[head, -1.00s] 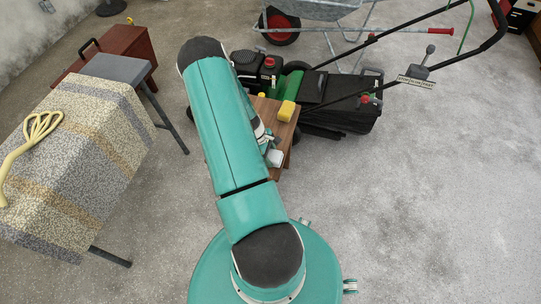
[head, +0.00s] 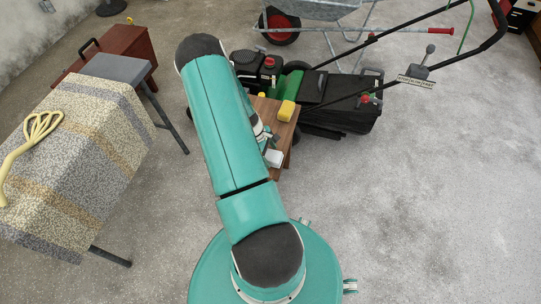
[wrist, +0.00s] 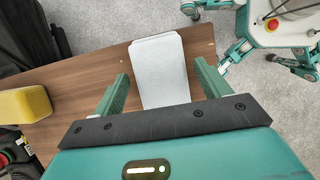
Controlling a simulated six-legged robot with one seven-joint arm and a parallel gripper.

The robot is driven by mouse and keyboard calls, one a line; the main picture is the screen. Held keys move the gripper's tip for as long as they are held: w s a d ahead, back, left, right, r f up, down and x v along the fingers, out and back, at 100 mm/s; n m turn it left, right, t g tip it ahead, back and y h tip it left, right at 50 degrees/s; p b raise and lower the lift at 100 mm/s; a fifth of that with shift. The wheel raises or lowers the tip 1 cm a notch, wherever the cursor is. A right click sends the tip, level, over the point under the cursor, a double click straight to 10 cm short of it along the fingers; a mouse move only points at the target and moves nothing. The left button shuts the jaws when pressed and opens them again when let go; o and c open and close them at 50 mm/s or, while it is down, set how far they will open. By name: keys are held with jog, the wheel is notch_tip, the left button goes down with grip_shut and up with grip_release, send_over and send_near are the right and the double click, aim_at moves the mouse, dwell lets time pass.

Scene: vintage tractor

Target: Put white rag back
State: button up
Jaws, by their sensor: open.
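The white rag (wrist: 160,62) lies flat and folded on a small brown wooden table (wrist: 75,85), close to its far edge in the wrist view. In the head view the rag (head: 274,158) shows as a small pale patch at the table's near end, beside my arm. My gripper (wrist: 161,72) is open and empty, with one green finger on each side of the rag in the wrist view. I cannot tell how high the fingers are above the tabletop. In the head view my arm hides most of the gripper.
A yellow sponge (head: 286,111) sits on the same table. A green and black lawn mower (head: 340,100) stands right behind it. A cloth-covered bench (head: 85,150) with a pale yellow beater (head: 35,138) is at left. The floor at right is clear.

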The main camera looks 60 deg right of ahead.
jog(key=v, duration=1)
jog(key=shift+r, duration=0.3)
jog(key=w+a+r+t, duration=0.2)
jog(key=w+a+r, duration=0.2)
jog(key=a+r, duration=0.3)
jog(key=w+a+r+m+t, duration=0.1)
jog(key=w+a+r, duration=0.4)
jog(key=r, duration=0.5)
jog(key=w+a+r+t, duration=0.2)
jog(key=w+a+r, duration=0.2)
jog(key=a+r, duration=0.35)
jog(key=s+a+r+t, duration=0.2)
jog(key=s+a+r, duration=0.3)
jog(key=a+r, duration=0.3)
jog(key=s+a+r+t, duration=0.3)
jog(key=s+a+r, duration=0.2)
jog(key=a, duration=0.9)
notch_tip(320, 180, up, 4)
jog(key=shift+s+a+f+m+y, duration=0.2)
jog(key=shift+f+m+y, duration=0.05)
jog(key=shift+m+y, duration=0.15)
